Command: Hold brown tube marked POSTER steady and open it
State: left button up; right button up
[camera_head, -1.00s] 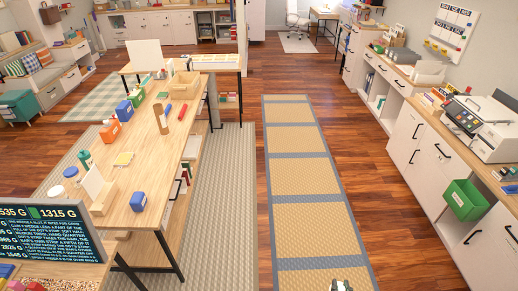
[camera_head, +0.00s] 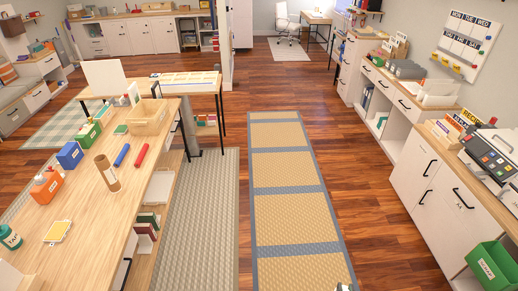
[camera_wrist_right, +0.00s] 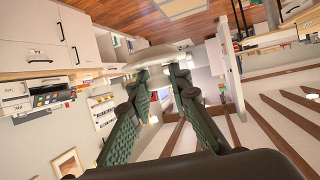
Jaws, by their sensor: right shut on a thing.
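My right gripper (camera_wrist_right: 161,74) shows in the wrist view as two dark green, ribbed fingers. My left gripper is not in view.
The wooden desk (camera_head: 95,235) also bears a blue roll (camera_head: 122,155), a red roll (camera_head: 141,155), an orange container (camera_head: 46,187) and a wooden tray (camera_head: 148,117). A patterned runner (camera_head: 290,200) lies clear along the aisle. A green bin (camera_head: 490,266) is at right.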

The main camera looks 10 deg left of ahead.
aim_at(105, 169)
jog(key=u, duration=0.45)
jog(key=i, duration=1.25)
jog(key=u, duration=1.7)
jog(key=i, duration=0.8)
jog(key=u, duration=0.7)
